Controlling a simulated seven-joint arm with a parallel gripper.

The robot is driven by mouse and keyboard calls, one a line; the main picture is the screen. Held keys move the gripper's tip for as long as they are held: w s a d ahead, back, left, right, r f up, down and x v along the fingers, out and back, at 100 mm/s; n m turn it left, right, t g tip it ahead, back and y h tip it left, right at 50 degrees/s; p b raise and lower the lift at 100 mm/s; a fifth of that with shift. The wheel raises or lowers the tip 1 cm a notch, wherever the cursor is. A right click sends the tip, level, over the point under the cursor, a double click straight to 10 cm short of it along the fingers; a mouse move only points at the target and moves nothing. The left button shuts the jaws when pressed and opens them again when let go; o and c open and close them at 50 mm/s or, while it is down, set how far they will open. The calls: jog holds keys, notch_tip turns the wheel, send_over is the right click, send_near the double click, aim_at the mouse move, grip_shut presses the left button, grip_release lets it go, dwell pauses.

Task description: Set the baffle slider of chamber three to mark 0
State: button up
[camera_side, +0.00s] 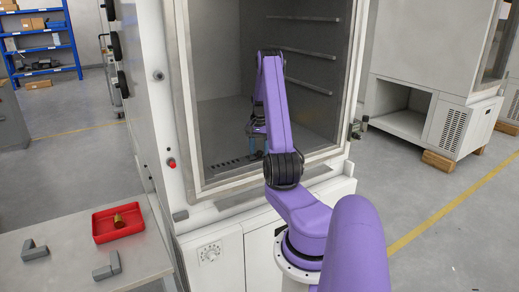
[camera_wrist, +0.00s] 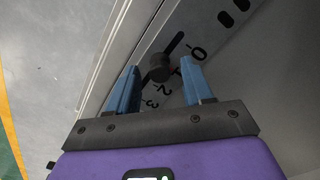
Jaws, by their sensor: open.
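The baffle slider's dark round knob (camera_wrist: 159,67) stands in a slot (camera_wrist: 174,43) on the chamber floor. Marks 0 (camera_wrist: 198,54), 2 (camera_wrist: 164,87) and 3 (camera_wrist: 151,103) show beside it; mark 1 is partly hidden. The knob sits near mark 1, with bare slot running from it towards the 0 end. My gripper (camera_wrist: 160,65) is open, its blue fingers on either side of the knob with a visible gap on each side. In the side view my gripper (camera_side: 257,131) is low inside the open chamber (camera_side: 217,110); the knob cannot be made out there.
A row of dark vent slots (camera_side: 226,163) lies in the floor near the front frame (camera_side: 265,177). Wire shelf rails (camera_side: 305,52) line the right wall. A bench at the lower left holds a red tray (camera_side: 103,238) with a brass piece and grey brackets (camera_side: 107,267).

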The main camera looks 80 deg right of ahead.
grip_shut()
jog(key=shift+w+a, duration=1.45)
jog(key=shift+w, duration=0.05)
grip_release()
jog(key=shift+r, duration=0.1)
